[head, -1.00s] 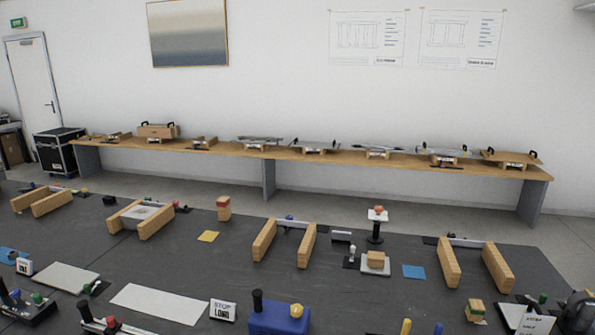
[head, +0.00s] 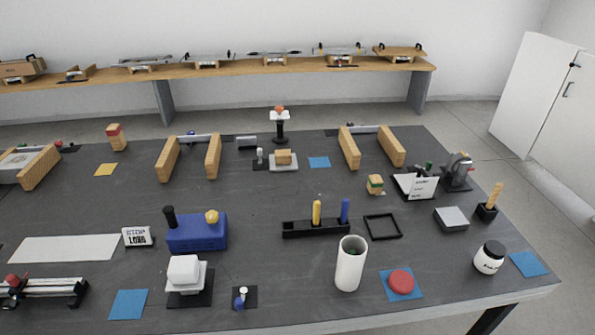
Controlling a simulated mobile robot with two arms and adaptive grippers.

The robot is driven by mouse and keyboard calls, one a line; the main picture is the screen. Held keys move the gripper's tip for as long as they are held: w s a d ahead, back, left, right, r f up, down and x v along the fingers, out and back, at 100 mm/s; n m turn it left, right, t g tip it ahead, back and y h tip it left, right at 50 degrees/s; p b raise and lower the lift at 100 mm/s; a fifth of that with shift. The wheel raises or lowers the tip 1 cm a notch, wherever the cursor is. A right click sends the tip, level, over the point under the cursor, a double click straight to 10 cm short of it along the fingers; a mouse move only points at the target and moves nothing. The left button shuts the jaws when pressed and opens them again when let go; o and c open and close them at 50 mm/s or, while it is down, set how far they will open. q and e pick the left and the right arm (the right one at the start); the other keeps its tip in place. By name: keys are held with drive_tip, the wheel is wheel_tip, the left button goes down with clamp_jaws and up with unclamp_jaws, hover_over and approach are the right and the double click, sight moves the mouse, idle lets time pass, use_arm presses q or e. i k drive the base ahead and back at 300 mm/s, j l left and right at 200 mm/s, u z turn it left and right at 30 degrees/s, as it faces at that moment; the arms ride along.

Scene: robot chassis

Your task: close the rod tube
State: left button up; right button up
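A white upright tube (head: 350,264) stands near the front edge of the dark table, right of the middle. Its top is open, and something green shows inside. A round red lid (head: 401,281) lies on a blue square mat (head: 417,293) just right of the tube, apart from it. A yellow rod (head: 317,212) and a blue rod (head: 344,210) stand upright in a black rack (head: 300,229) behind the tube. Neither of my grippers is in view.
A white jar with a black lid (head: 489,257), a grey block (head: 451,219) and an empty black frame (head: 383,227) stand around the tube. A blue box (head: 197,231) and a white block on a black base (head: 186,270) are to the left. Bare table lies between them.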

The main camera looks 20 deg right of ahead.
sight(348, 269)
drive_tip(key=l+z, duration=0.15)
drive_tip(key=z, duration=0.75)
